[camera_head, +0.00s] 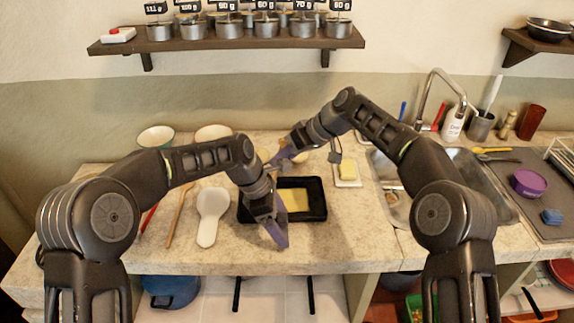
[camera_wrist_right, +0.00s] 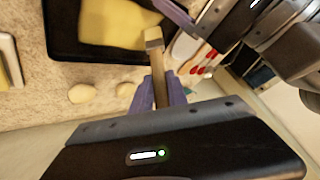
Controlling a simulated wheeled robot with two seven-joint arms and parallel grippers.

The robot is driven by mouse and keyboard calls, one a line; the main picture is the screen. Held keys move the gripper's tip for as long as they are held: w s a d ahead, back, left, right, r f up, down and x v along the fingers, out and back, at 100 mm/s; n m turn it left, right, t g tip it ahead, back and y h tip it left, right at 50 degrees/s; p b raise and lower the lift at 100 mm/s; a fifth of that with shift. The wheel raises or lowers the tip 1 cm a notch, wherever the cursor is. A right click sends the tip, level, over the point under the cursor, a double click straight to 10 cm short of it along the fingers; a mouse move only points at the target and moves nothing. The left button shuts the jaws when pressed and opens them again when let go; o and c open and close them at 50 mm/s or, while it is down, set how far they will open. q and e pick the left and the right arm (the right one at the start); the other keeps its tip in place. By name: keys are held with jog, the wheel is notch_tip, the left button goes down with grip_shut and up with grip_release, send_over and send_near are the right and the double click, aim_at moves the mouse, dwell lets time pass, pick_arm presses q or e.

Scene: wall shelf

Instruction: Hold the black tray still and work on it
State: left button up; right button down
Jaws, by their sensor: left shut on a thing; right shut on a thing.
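The black tray (camera_head: 319,214) lies on the counter with a flat yellow slab (camera_head: 296,199) in it. Both also show at the top of the right wrist view, tray (camera_wrist_right: 62,50) and slab (camera_wrist_right: 115,22). My left gripper (camera_head: 277,232) is shut on the tray's near edge, left of its middle; its arm hides part of the tray. My right gripper (camera_head: 284,156) is behind the tray. In the wrist view its purple fingers (camera_wrist_right: 164,92) are shut on a wooden-handled tool (camera_wrist_right: 160,80), perhaps a brush, whose pale tip is close to the tray's edge and slab.
A white spoon-shaped rest (camera_head: 212,212) and a wooden stick (camera_head: 180,212) lie left of the tray. A yellow block (camera_head: 348,170) on a white dish stands behind right. Two pale round lumps (camera_wrist_right: 82,93) lie near the tray.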

aim_at(283, 140)
jog(key=shift+s+r, duration=0.1)
jog(key=shift+r, duration=2.75)
pick_arm(q)
jog(key=o, duration=1.8)
jog(key=shift+o, duration=0.2)
jog(key=v, duration=1.2)
